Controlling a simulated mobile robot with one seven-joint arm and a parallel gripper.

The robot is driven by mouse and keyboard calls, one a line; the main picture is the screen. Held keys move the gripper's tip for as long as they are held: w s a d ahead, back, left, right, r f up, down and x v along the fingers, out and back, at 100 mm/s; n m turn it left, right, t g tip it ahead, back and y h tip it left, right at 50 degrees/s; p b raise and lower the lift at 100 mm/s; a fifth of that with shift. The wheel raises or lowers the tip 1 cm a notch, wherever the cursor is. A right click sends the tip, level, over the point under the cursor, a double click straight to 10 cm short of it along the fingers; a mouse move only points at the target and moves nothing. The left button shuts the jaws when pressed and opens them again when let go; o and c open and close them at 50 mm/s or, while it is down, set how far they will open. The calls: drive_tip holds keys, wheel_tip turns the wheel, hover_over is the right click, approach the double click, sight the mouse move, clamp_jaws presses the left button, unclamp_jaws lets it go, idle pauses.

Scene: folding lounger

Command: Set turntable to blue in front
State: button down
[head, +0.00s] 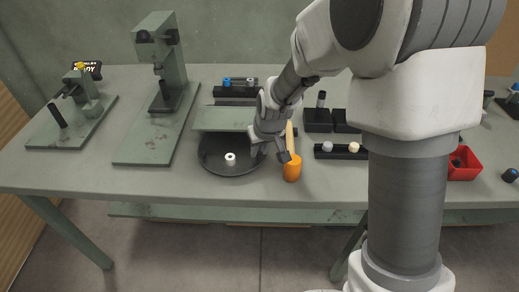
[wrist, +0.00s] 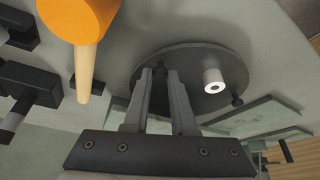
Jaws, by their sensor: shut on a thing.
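The turntable (head: 215,163) is a dark round disc on the table, with a white hollow cylinder (head: 230,158) standing on it. In the wrist view the disc (wrist: 200,58) shows the white cylinder (wrist: 213,80) and a small dark knob (wrist: 237,101). I see no blue on the disc. My gripper (head: 270,152) is at the disc's right edge. In the wrist view its fingers (wrist: 163,72) are close together at the rim, shut on a dark peg there, which they mostly hide.
An orange mallet (head: 292,172) with a wooden handle lies just right of my gripper. A green plate (head: 222,118) is behind the disc. A black rack (head: 235,91) with blue pieces stands further back. A black holder (head: 340,154) and red bin (head: 464,170) are to the right.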

drive_tip(key=shift+w+d+f+n+y+b, duration=0.1)
drive_tip(key=shift+w+d+n+y+b, duration=0.3)
drive_tip(key=shift+w+n+b, duration=0.35)
drive_tip(key=shift+w+d+n+g+y, duration=0.15)
drive_tip(key=shift+w+d+n+g, duration=0.1)
drive_tip(key=shift+w+n, duration=0.45)
drive_tip(key=shift+w+d+n+g+y, duration=0.15)
drive_tip(key=shift+w+n+g, duration=0.15)
drive_tip(key=shift+n, duration=0.65)
drive_tip(key=c, duration=0.8)
unclamp_jaws()
drive_tip(key=shift+o, duration=0.2)
